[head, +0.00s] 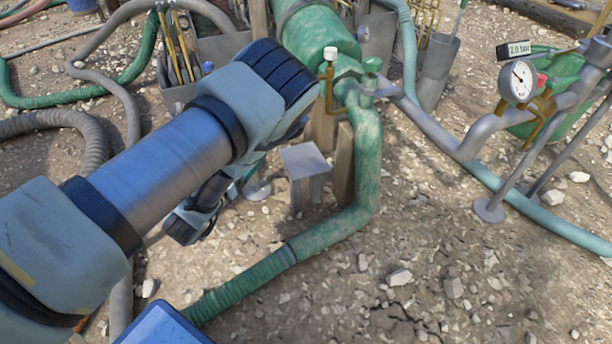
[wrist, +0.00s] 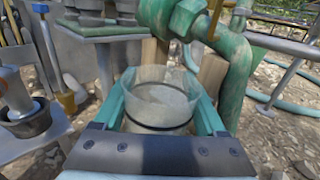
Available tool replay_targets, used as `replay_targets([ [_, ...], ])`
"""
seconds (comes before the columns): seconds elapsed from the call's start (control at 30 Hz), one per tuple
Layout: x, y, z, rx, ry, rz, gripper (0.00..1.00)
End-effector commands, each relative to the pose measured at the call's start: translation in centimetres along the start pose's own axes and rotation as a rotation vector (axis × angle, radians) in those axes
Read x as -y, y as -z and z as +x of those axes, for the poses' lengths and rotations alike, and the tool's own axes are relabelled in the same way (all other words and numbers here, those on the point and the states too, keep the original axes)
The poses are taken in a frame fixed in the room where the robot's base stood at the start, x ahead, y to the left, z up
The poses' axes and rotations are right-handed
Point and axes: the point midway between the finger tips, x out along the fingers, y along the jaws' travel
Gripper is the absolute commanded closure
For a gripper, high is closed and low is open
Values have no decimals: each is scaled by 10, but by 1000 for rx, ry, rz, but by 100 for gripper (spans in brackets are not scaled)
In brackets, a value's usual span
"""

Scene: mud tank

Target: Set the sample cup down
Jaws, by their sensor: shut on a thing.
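The sample cup (wrist: 160,104) is a clear, see-through cup with a dark band, seen in the wrist view. My gripper (wrist: 160,92) is shut on it, with a teal finger on each side. The cup looks upright, and its underside is hidden by the gripper. In the head view my gripper (head: 243,182) is partly hidden behind my own arm, and I cannot make out the cup there. A small grey stand with a flat square top (head: 305,160) is just to the right of my gripper.
A green pipe (head: 366,170) with a valve bends down behind and right of the stand. A pressure gauge (head: 517,82) is on pipework at the right. In the wrist view a dark bowl (wrist: 27,124) stands at the left. Stony ground is open at the front right.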

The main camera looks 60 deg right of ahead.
Motion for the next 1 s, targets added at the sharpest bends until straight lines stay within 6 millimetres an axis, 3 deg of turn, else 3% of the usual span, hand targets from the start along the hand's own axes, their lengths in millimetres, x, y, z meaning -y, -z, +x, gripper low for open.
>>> replay_targets([
  [0.03,14,15,9,3,45,0,80],
  [0.2,48,20,26,-5,156,0,80],
  [0.37,63,19,35,-7,198,0,80],
  [0.47,67,19,50,-4,205,-1,80],
  [1.0,92,21,179,-6,201,-1,79],
])
